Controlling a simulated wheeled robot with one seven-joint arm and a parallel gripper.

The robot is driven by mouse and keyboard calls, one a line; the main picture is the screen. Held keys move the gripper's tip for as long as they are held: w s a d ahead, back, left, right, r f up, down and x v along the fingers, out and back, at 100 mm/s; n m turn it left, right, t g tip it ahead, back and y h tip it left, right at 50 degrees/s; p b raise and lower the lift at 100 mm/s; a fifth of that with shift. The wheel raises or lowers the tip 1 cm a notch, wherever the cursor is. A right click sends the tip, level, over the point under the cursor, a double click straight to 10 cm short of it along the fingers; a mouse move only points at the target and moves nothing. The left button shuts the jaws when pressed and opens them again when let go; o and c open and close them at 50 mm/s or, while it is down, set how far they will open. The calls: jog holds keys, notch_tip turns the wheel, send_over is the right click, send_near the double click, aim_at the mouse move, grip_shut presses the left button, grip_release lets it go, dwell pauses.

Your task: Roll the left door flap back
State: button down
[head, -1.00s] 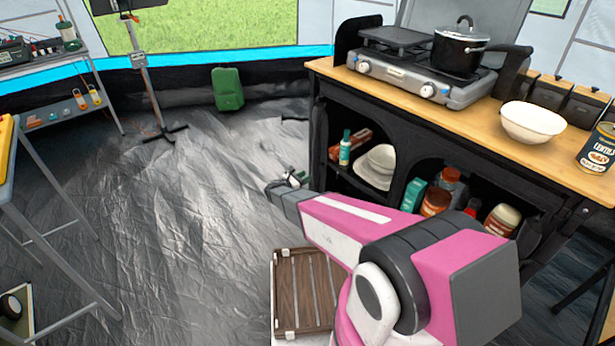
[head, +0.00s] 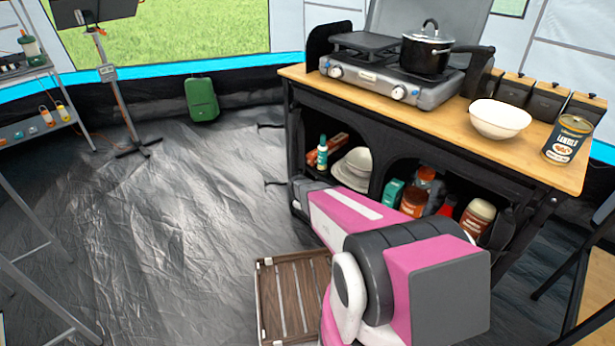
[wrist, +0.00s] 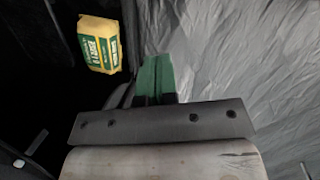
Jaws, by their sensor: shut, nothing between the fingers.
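No door flap can be made out in either view. A tent opening (head: 165,35) with grass behind it shows at the upper left of the head view; I cannot tell whether it is a door or a window. My gripper (wrist: 156,75) has green fingers, closed together and empty, in the wrist view. It points over the dark floor area beside the grey groundsheet (wrist: 240,60). In the head view my pink and white arm reaches toward the kitchen unit, and its gripper end is hidden.
A kitchen unit (head: 420,110) with a stove (head: 385,80) and pot (head: 426,52) stands at the right. A slatted wooden crate (head: 290,295) is beside my arm. A yellow-green packet (wrist: 100,45) lies ahead of my gripper. The groundsheet (head: 180,210) at left is mostly clear.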

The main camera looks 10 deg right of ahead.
jog(key=r+m+y, duration=0.1)
jog(key=m+y, duration=0.2)
jog(key=m+t+y, duration=0.7)
jog(key=m+t, duration=0.3)
jog(key=m, duration=0.7)
send_near(302, 172)
jog(key=w+a+f, duration=0.2)
jog(key=a+f, duration=0.1)
jog(key=shift+w+a+f, duration=0.1)
jog(key=shift+w+f, duration=0.1)
jog(key=shift+w, duration=0.15)
jog(key=shift+w+a, duration=0.4)
jog(key=shift+w, duration=0.25)
jog(key=shift+w+a, duration=0.4)
jog(key=shift+w, duration=0.2)
